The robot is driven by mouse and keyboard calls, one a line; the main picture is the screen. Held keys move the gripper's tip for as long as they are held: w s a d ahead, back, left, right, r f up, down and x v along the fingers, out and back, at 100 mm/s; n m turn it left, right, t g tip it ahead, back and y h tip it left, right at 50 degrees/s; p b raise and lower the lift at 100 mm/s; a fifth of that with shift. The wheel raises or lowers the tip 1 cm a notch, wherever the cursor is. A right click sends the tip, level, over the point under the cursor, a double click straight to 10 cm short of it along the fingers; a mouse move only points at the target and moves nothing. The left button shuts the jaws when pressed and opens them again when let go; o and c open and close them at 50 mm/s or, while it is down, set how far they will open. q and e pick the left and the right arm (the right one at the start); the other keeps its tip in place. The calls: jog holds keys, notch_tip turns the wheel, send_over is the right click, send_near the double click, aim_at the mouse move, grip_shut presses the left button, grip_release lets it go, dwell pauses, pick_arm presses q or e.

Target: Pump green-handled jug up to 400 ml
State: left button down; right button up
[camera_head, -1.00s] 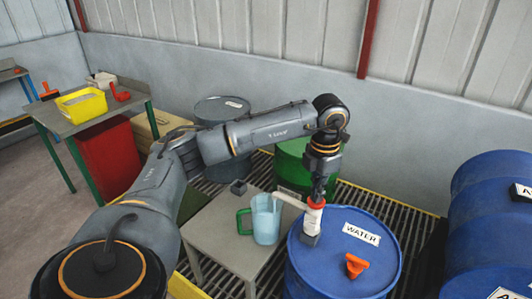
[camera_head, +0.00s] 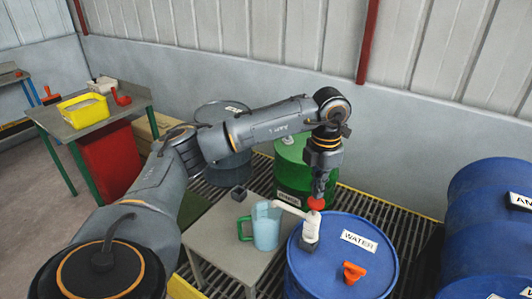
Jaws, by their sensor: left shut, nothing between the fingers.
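The green-handled jug (camera_head: 266,229) is a translucent light-blue jug standing upright on a small grey table, its green handle to the left. A white pump (camera_head: 312,226) with a red top (camera_head: 316,203) stands on the blue drum labelled WATER (camera_head: 330,268). Its spout reaches left to over the jug's rim. My left gripper (camera_head: 318,194) is shut and empty, pointing down at the pump's red top; it seems to touch it, though the contact is hard to make out. The jug's level marks are too small to read. My right gripper is not in view.
An orange bung (camera_head: 353,272) lies on the water drum. A green drum (camera_head: 291,170) stands behind, blue drums (camera_head: 490,215) at the right. A yellow tub (camera_head: 83,110) is on the far-left bench.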

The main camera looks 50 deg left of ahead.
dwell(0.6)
pick_arm(q)
notch_tip(320, 180, up, 6)
jog(key=p, duration=0.4)
dwell(0.5)
